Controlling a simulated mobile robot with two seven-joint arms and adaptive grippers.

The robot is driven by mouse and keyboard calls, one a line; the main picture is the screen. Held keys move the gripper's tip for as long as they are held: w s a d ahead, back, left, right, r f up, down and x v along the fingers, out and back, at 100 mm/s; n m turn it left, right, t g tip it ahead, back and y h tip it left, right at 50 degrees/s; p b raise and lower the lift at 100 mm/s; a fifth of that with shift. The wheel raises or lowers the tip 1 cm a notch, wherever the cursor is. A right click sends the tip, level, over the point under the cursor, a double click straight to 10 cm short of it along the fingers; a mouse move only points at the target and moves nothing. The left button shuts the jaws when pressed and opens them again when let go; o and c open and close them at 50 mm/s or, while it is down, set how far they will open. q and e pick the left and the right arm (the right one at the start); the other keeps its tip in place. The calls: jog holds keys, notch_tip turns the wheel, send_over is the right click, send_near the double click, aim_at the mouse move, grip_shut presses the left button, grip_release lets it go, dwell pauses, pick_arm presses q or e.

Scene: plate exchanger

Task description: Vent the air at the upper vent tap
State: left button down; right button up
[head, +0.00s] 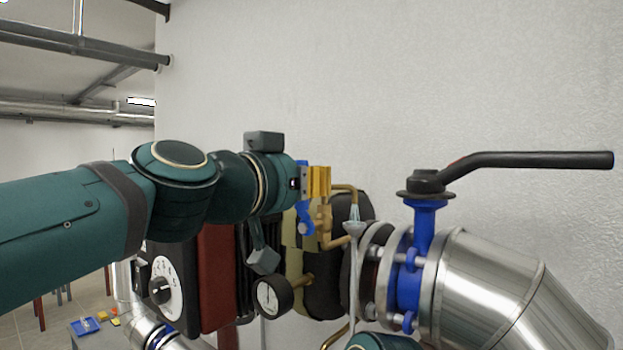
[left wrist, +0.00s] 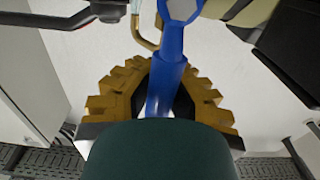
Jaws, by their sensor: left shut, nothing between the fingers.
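The upper vent tap has a blue lever (head: 307,222) on a brass body (head: 325,218) at the end of the plate exchanger. A bent brass pipe runs from it towards a small pale funnel (head: 355,227). My left gripper (head: 320,181), with yellow fingers, is at the tap just above the blue lever. My right gripper is not in view.
A pressure gauge (head: 271,296) sits below the tap. To the right is a blue flanged valve (head: 425,226) with a long black handle (head: 540,160) and a metal-clad pipe (head: 490,280). A dial (head: 162,290) is at the lower left. Bare wall lies above.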

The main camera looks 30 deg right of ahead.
pick_arm(q)
jog(key=shift+w+a+n, duration=0.1)
jog(key=shift+w+n, duration=0.05)
jog(key=shift+n, duration=0.15)
jog(key=shift+w+a+f+n+b, duration=0.2)
jog(key=shift+w+n, duration=0.3)
jog(key=shift+n, duration=0.55)
jog(key=shift+w+a+f+n+b, duration=0.2)
jog(key=shift+w+n, duration=0.35)
jog(key=shift+n, duration=0.55)
jog(key=shift+w+a+f+n+b, duration=0.2)
jog(key=shift+w+n, duration=0.3)
jog(key=shift+n, duration=0.55)
jog(key=c, duration=1.7)
grip_release()
jog(key=o, duration=0.9)
jog(key=shift+a, duration=0.3)
jog(key=shift+c, duration=0.2)
jog(key=shift+d, duration=0.1)
